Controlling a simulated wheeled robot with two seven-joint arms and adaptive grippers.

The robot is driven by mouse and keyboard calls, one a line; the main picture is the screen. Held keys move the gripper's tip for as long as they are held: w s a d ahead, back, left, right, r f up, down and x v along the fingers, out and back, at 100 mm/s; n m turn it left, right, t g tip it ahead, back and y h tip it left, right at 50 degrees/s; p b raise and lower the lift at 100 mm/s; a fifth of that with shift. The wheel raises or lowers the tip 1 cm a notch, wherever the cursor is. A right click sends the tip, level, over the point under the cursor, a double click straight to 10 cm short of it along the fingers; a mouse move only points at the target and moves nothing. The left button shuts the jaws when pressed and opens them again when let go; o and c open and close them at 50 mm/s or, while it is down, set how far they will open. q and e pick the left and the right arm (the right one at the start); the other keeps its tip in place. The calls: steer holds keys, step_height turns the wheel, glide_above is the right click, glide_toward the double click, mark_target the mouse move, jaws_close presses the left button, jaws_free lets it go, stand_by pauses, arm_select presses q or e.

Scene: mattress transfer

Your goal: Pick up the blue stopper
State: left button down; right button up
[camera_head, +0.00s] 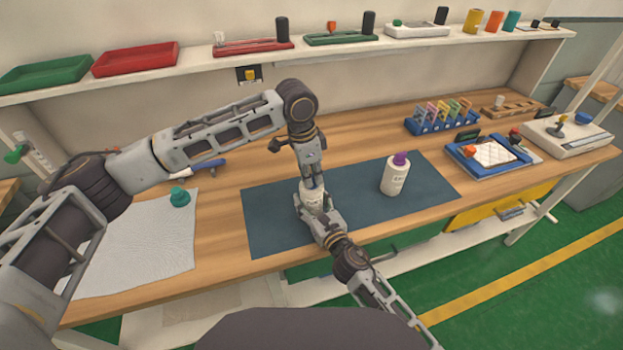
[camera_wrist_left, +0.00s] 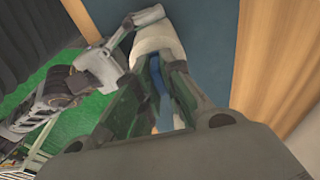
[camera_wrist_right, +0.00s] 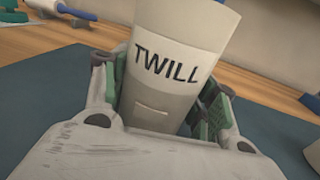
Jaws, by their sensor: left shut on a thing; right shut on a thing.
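A white bottle (camera_head: 312,197) stands upright on the dark blue mat (camera_head: 275,235). My right gripper (camera_head: 312,208) is shut around its body from the front. The right wrist view shows the bottle (camera_wrist_right: 172,65) between the fingers, labelled TWILL, with its top out of frame. My left gripper (camera_head: 313,183) points down at the bottle's top and is shut on the blue stopper (camera_wrist_left: 157,88), a blue strip between its fingers in the left wrist view. The fingers hide most of the stopper. I cannot tell whether it is still seated in the bottle.
A second white bottle (camera_head: 395,179) with a purple stopper (camera_head: 400,159) stands right on the mat. A teal stopper (camera_head: 180,197) lies on the pale cloth (camera_head: 150,240) at left. A blue tube rack (camera_head: 440,122) and blue tray (camera_head: 488,156) stand right. A shelf crosses the back.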

mark_target(312, 176)
arm_select(q)
steer(key=shift+r, duration=5)
arm_select(e)
steer(key=o, duration=1.3)
steer(key=shift+o, duration=0.2)
steer(key=shift+s, duration=0.1)
steer(key=shift+v, duration=5.9)
steer(key=shift+d, duration=0.1)
arm_select(q)
steer(key=shift+s+f, duration=0.1)
arm_select(e)
steer(key=shift+s, duration=0.1)
